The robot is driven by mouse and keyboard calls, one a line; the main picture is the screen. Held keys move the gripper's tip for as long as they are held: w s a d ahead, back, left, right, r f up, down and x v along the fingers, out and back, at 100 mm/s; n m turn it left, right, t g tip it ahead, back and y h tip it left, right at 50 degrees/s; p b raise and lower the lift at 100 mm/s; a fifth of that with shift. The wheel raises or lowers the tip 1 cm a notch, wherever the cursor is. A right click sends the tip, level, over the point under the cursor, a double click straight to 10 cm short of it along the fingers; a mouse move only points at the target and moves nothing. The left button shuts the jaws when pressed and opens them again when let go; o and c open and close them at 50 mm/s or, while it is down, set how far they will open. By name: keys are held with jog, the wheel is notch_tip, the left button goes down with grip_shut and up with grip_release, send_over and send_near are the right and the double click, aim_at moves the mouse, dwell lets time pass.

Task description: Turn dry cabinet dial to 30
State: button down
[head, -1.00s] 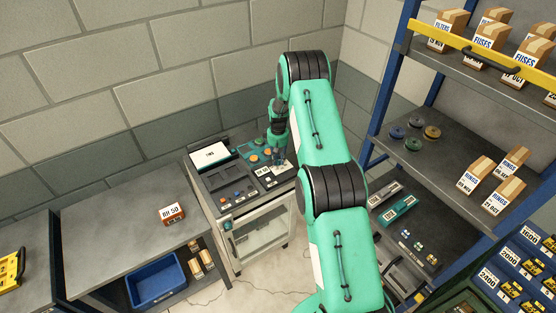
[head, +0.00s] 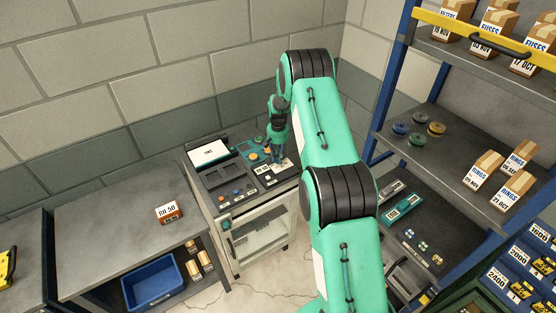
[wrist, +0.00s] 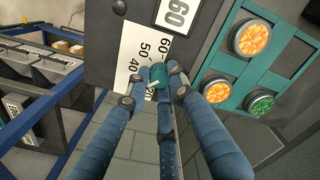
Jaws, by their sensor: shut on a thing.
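The dry cabinet (head: 235,248) is a pale cabinet with a glass door and a dark control top. Its small teal dial (wrist: 160,82) has a white mark and sits beside a white scale plate (wrist: 133,50) on the dark panel. The white mark points left and slightly down, just below the 40. My gripper (wrist: 159,76) is shut on the dial, its blue fingers around it. In the head view my gripper (head: 279,158) is over the cabinet top's right part, hiding the dial.
A bench with an RH 50 box (head: 169,212) stands left. A blue-framed shelf (head: 388,95) stands close to my arm's right.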

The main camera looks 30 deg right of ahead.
jog(key=shift+m, duration=0.5)
jog(key=c, duration=1.5)
grip_release()
jog(key=shift+r, duration=0.15)
notch_tip(320, 180, up, 12)
jog(key=shift+f, duration=0.1)
